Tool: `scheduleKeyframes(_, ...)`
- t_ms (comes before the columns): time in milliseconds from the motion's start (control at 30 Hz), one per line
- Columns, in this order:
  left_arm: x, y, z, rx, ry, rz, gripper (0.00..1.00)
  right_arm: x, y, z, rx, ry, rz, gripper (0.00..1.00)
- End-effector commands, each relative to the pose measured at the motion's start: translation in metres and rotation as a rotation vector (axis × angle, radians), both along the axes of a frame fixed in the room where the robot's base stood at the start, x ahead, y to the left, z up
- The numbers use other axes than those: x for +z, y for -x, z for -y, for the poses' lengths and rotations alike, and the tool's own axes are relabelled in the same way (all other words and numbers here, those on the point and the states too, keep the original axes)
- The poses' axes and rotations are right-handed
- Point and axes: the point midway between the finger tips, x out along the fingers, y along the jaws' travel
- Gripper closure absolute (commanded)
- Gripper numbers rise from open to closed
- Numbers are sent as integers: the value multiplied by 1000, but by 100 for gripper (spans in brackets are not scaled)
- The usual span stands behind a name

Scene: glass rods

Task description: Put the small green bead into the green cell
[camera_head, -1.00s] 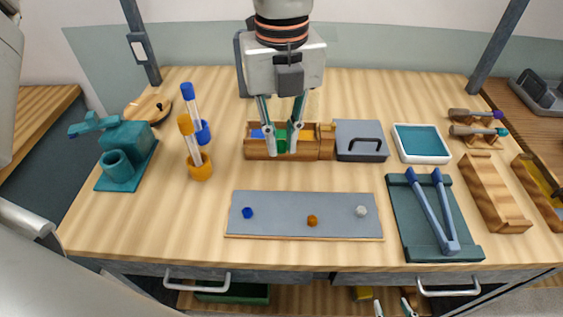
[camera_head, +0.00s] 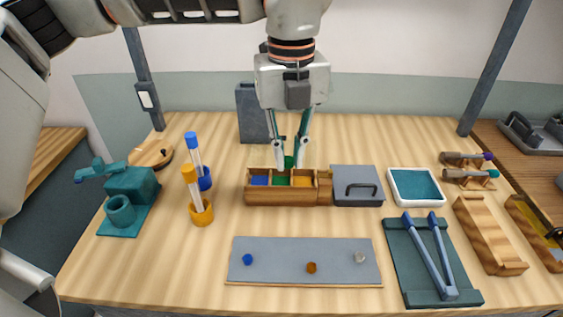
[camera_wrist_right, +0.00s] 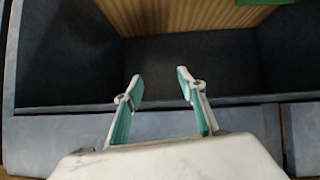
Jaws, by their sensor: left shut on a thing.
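The small green bead (camera_head: 289,161) shows as a green spot between the fingertips of my left gripper (camera_head: 289,164), which is shut on it. The gripper points down, with its fingertips just above the back part of the wooden sorting box. The green cell (camera_head: 281,181) is in that box (camera_head: 325,188), between a blue cell (camera_head: 259,180) and an orange cell (camera_head: 303,181). The fingers partly cover the bead. My right gripper (camera_wrist_right: 159,74) is open and empty in the right wrist view, in front of a dark, open compartment. It is out of the head view.
A grey mat (camera_head: 285,270) in front holds a blue bead (camera_head: 247,259), an orange bead (camera_head: 311,267) and a white bead (camera_head: 360,257). A lidded grey box (camera_head: 358,198) stands right of the sorting box. Tubes in holders (camera_head: 200,213) stand to its left.

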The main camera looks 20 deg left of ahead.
Motion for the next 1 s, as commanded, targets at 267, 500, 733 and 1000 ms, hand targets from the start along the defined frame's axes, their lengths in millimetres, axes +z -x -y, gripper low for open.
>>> scheduleKeyframes(267, -15, -76, -29, 8, 2, -10, 95, 44, -2, 15, -23, 19, -5, 60)
scheduleKeyframes(500, -47, -104, -58, 24, 0, -7, 95, 48, 6, 17, -29, 24, -33, 60)
scheduleKeyframes(733, -63, -111, -68, 29, 0, -2, 95, 51, 6, 19, -37, 23, -36, 60)
scheduleKeyframes(1000, -88, -111, -68, 29, 1, -3, 95, 51, 6, 19, -39, 21, -35, 60)
